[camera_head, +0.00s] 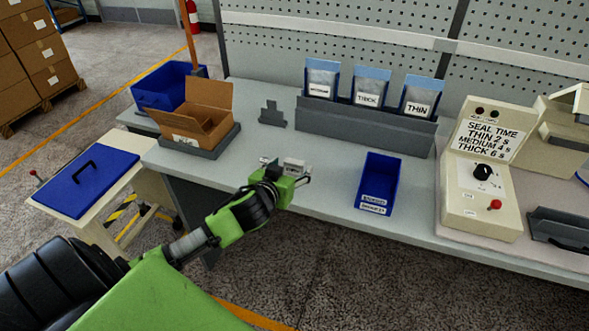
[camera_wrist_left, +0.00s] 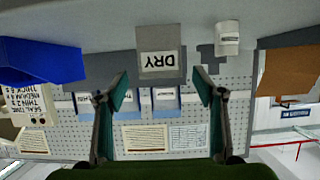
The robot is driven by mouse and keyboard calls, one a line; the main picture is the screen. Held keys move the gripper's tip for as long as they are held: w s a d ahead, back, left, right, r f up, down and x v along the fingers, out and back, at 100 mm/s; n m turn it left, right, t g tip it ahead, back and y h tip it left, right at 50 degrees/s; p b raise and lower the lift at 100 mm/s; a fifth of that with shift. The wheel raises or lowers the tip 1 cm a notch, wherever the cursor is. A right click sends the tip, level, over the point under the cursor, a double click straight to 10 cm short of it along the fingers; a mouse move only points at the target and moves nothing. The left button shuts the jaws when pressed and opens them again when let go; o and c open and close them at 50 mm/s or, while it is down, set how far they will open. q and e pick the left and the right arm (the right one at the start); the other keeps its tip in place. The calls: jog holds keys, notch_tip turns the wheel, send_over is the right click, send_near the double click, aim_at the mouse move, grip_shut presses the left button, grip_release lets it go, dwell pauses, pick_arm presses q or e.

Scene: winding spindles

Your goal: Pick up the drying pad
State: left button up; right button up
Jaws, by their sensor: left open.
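The drying pad is a grey block with a white "DRY" label (camera_wrist_left: 160,64), shown upside down in the left wrist view. It lies ahead of the fingertips, centred between them. In the head view only a small pale part of it (camera_head: 295,165) shows behind my left gripper (camera_head: 284,176), near the bench's front edge. My left gripper is open and empty, and in the wrist view its two green-padded fingers (camera_wrist_left: 160,88) stand wide apart. I cannot tell whether they touch the pad. My right gripper is not in view.
A white cylinder (camera_wrist_left: 228,38) stands beside the pad. A blue bin (camera_head: 378,186) is to the right, and a cardboard box (camera_head: 205,112) on a grey tray is to the left. A rack with several labelled pouches (camera_head: 365,128) stands behind. A sealing machine (camera_head: 480,185) is far right.

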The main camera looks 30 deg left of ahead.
aim_at(293, 165)
pick_arm(q)
jog(key=shift+p+x, duration=0.3)
jog(key=shift+x, duration=1.65)
jog(key=c, duration=1.2)
jog(key=shift+r, duration=0.15)
